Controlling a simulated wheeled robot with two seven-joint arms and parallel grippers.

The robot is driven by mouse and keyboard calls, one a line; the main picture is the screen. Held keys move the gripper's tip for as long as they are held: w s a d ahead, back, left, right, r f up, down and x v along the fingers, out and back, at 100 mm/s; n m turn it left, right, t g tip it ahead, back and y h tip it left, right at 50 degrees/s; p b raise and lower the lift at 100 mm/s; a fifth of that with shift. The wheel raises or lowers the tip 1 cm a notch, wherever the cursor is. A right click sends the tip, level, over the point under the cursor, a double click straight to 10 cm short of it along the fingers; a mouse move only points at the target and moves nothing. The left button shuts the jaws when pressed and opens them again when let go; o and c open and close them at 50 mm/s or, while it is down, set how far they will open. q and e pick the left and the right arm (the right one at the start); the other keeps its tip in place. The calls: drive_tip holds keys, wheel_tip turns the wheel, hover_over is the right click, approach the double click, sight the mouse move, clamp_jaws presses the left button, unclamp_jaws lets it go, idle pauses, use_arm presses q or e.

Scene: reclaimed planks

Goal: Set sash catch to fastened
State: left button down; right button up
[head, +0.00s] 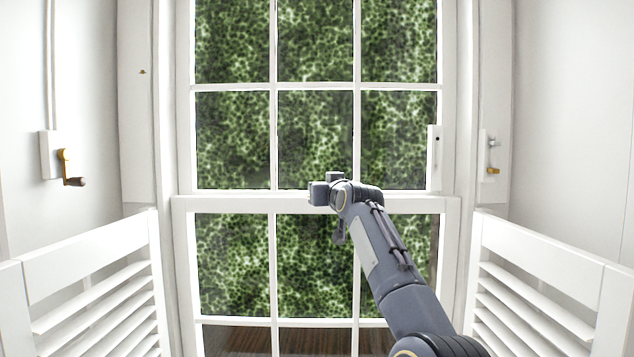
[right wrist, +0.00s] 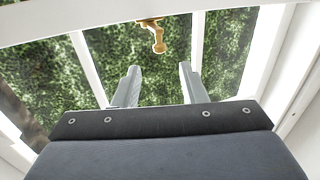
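The brass sash catch (right wrist: 155,36) shows at the top of the right wrist view, with a short arm ending in a rounded knob. It sits on the window's white meeting rail (head: 240,203); in the head view my gripper seems to hide most or all of it. My right gripper (right wrist: 159,67) is open, its two grey fingers apart with nothing between them. The catch is beyond the fingertips, roughly in line with the gap, and apart from them. In the head view my right gripper (head: 326,190) is at the meeting rail. My left gripper is out of view.
White louvred shutters stand at left (head: 95,290) and right (head: 545,290). A brass crank with a dark knob (head: 68,168) is on the left wall. A small metal and brass fitting (head: 492,156) is on the right. A white block (head: 434,158) is on the sash's right side.

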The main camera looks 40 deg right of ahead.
drive_tip(key=p+x, duration=0.3)
drive_tip(key=x, duration=0.2)
drive_tip(key=shift+w+d+p, duration=0.15)
drive_tip(key=shift+w+p, duration=0.15)
drive_tip(key=shift+w, duration=0.1)
clamp_jaws()
